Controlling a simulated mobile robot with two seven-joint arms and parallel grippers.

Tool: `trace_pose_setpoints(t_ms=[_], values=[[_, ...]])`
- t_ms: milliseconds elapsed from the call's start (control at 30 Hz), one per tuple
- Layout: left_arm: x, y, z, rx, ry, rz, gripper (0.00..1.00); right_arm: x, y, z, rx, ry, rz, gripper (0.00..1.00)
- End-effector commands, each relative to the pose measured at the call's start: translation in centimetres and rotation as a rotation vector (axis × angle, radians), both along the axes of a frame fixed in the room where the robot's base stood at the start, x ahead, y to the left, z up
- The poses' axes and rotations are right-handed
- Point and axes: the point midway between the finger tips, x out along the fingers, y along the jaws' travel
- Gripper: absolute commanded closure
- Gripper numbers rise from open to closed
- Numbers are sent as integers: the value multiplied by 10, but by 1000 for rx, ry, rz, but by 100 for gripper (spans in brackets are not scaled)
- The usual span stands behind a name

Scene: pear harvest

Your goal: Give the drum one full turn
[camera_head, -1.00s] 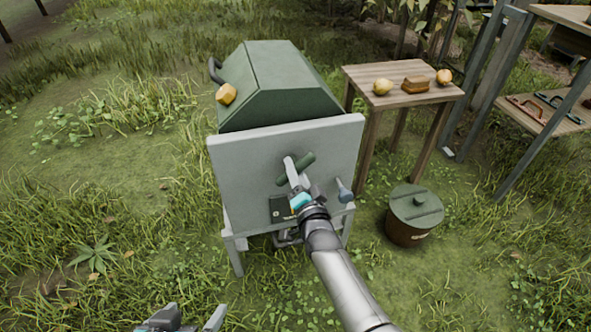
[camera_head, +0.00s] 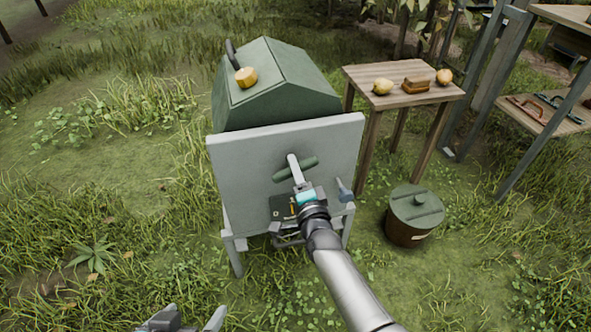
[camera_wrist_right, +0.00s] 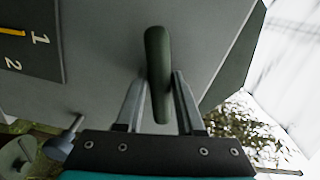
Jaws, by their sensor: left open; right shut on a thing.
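The green many-sided drum (camera_head: 290,80) sits behind a grey upright panel (camera_head: 238,165) on legs. My left gripper (camera_head: 182,322) is open and empty at the bottom edge, well away from the drum.
A grey-blue knob (camera_head: 345,190) sticks out at the panel's right. A plate with numbers (camera_wrist_right: 30,40) is on the panel. A lidded brown bucket (camera_head: 407,228) stands right on the grass. A wooden table (camera_head: 365,76) holds two yellowish fruits and a brown item.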

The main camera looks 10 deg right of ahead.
Motion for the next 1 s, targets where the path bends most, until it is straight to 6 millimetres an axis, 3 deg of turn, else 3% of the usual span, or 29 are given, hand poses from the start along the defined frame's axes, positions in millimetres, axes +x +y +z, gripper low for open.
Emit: trace_pose_setpoints(t_ms=[300,900,933,1000], values=[[0,0,-10,0,0,0,0,0,1,-1,337,11,1,100],[0,0,-12,0,0,0,0,0,1,0,447,15,2,100],[0,0,-12,0,0,0,0,0,1,0,447,15,2,59],[0,0,-12,0,0,0,0,0,1,0,446,15,2,52]])
